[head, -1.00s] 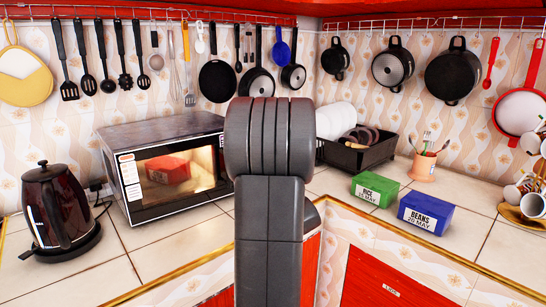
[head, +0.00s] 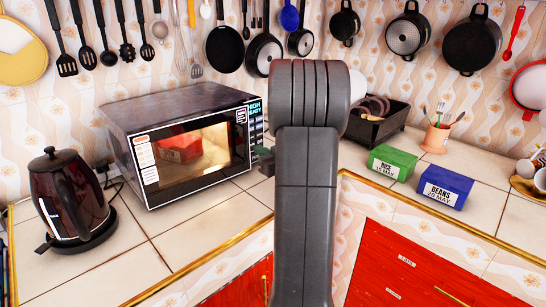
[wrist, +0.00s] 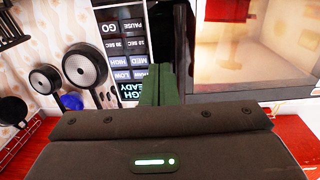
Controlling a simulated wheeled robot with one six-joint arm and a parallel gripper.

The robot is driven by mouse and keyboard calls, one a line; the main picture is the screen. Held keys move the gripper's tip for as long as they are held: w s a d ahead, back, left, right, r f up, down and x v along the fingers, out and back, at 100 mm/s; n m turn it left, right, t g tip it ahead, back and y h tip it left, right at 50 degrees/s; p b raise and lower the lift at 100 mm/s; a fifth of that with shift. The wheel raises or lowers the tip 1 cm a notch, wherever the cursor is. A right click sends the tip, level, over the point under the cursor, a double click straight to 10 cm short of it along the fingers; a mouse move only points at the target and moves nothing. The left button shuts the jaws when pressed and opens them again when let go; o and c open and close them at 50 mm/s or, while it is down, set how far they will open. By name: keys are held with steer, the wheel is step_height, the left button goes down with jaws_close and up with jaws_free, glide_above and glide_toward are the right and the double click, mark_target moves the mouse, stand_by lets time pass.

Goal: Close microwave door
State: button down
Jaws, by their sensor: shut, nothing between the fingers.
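The microwave (head: 180,105) stands on the counter at the left in the head view, its top dark and its front facing me. Its door (head: 190,150), with a lit window, looks flush with the front; I see no clear gap. A red box (head: 181,148) shows through the window. In the wrist view, upside down, the door (wrist: 210,90) is at the right and the button panel (wrist: 125,60) beside it. My gripper (wrist: 157,85) is shut and empty, its fingers in front of the panel close to the door's edge; contact cannot be told. In the head view my arm mostly hides it.
A dark kettle (head: 66,200) stands left of the microwave. A green rice box (head: 392,162) and a blue beans box (head: 436,187) lie on the counter at the right, before a black rack (head: 380,125). Pans and utensils hang on the wall. The counter before the microwave is clear.

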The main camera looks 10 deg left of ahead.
mark_target(246, 140)
steer(key=shift+x, duration=2.7)
steer(key=shift+w+a+r+n+g+y+p, duration=0.15)
steer(key=shift+w+a+n+g+y+p, duration=0.2)
steer(key=shift+w+a, duration=0.2)
steer(key=shift+w+a+r+n+g+y+p, duration=0.1)
steer(key=shift+w+a+n+g+y+p, duration=0.2)
steer(key=shift+w+a, duration=0.3)
